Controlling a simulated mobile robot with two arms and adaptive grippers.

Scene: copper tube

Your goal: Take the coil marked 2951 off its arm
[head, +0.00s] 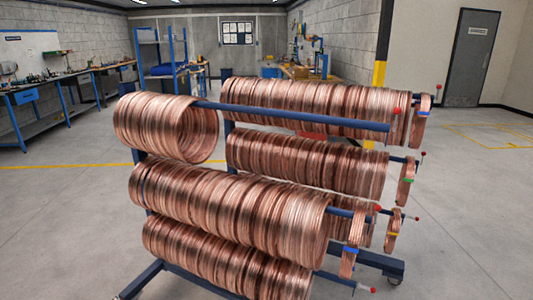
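A blue rack with several arms (300,117) carries many copper coils. The front upper arm has a bundle of coils (165,128) at its inner end, and its outer length is bare up to a red tip. Narrow coils with coloured tags hang near the ends of other arms: one with a blue tag (421,122) at upper right, one with a green tag (405,183) below it, one with a yellow tag (391,232) lower, and one with a blue tag (348,262) at front. No number 2951 is legible on any coil. Neither of my grippers is in view.
The rack stands on a blue base with castors (396,279). Open concrete floor lies to the left and right of it. A blue-legged workbench (40,95) is at the far left, and a grey door (470,58) is at the back right.

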